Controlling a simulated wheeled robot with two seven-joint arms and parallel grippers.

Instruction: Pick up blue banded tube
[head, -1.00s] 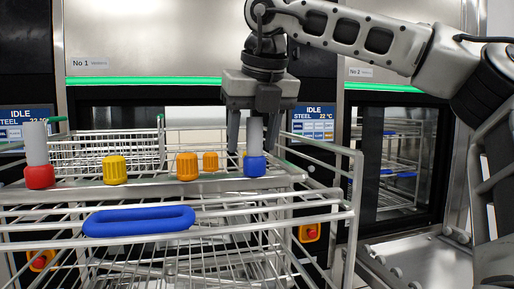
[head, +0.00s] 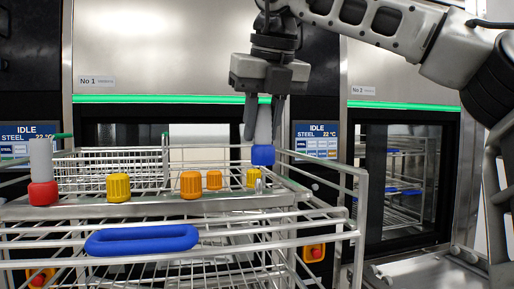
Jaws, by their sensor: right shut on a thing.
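The blue banded tube (head: 263,154) is a pale grey cylinder with a blue band at its lower end. My right gripper (head: 264,108) points down and is shut on the tube's grey upper part. The tube hangs upright, with its blue band a little above the metal shelf of the rack. A metal peg (head: 259,184) shows below it. My left gripper is not in view.
A red banded tube (head: 42,172) stands at the left of the shelf. A blue handle (head: 141,240) is in front. Washers stand behind.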

